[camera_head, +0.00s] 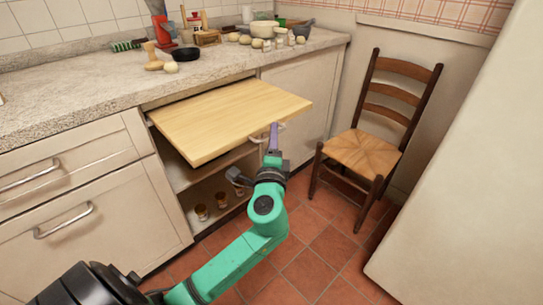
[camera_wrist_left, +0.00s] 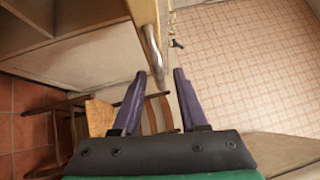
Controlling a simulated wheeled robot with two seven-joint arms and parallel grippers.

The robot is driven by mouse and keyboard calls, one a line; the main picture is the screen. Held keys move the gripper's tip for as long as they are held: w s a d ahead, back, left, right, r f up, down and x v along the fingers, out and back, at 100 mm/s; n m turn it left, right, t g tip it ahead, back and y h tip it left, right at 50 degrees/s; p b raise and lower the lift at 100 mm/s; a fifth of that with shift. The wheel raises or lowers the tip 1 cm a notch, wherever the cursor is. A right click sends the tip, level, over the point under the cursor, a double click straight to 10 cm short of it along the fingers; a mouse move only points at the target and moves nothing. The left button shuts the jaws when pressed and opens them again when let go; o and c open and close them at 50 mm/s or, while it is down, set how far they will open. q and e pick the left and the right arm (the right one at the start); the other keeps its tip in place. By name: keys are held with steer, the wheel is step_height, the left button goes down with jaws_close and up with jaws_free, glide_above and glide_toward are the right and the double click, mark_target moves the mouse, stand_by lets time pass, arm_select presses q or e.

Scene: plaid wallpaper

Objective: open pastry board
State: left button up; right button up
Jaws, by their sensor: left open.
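The pastry board (camera_head: 230,115) is a light wooden slab that sticks out from the cabinet below the countertop. A metal bar handle (camera_head: 258,137) is on its front edge; it also shows in the left wrist view (camera_wrist_left: 153,52). My left gripper (camera_head: 273,128) is at the front edge by the handle. In the left wrist view my left gripper (camera_wrist_left: 158,73) has its two purple fingers apart, with the handle's end near the gap between them. I cannot tell whether the fingers touch it. My right gripper is in neither view.
The stone countertop (camera_head: 75,92) holds a black pan (camera_head: 186,54), bowls and several round items. Below the board is an open shelf with small jars (camera_head: 202,212). A wooden chair (camera_head: 365,150) stands at the right. Tiled floor (camera_head: 310,245) is clear in front.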

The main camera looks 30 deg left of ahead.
arm_select(q)
steer(key=b+v, duration=0.1)
steer(key=v, duration=1.2)
steer(key=shift+s, duration=0.25)
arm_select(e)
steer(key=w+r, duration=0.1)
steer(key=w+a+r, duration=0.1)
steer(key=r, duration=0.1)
